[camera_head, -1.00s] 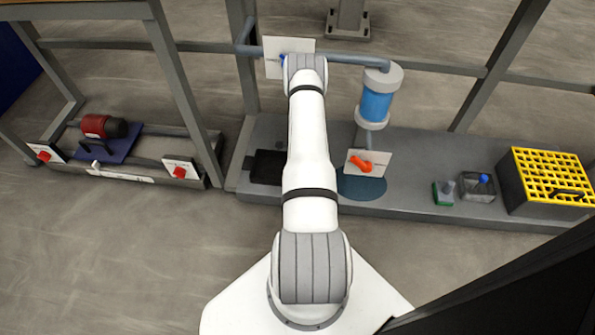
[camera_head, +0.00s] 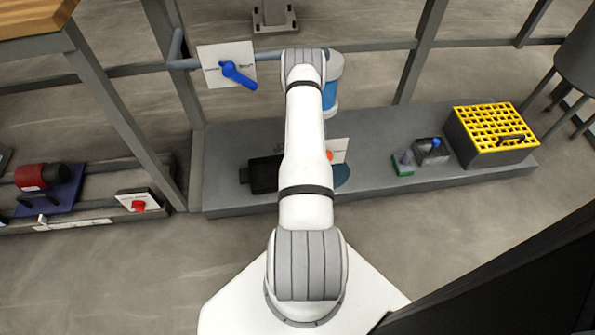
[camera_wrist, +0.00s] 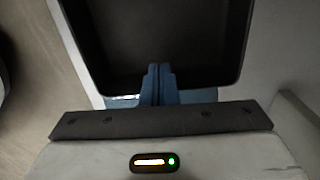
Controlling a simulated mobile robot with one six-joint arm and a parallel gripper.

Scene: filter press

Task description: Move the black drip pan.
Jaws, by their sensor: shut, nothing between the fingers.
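The black drip pan (camera_head: 264,174) is on the grey platform, just left of my arm, which hides its right part. In the head view my arm hides the gripper.
A blue-handled valve plate (camera_head: 227,65) hangs on the pipe behind. An orange-handled plate (camera_head: 338,150) stands right of my arm. Small items and a yellow-grated box (camera_head: 493,133) occupy the platform's right. A red motor (camera_head: 38,177) is at left. Floor in front is clear.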

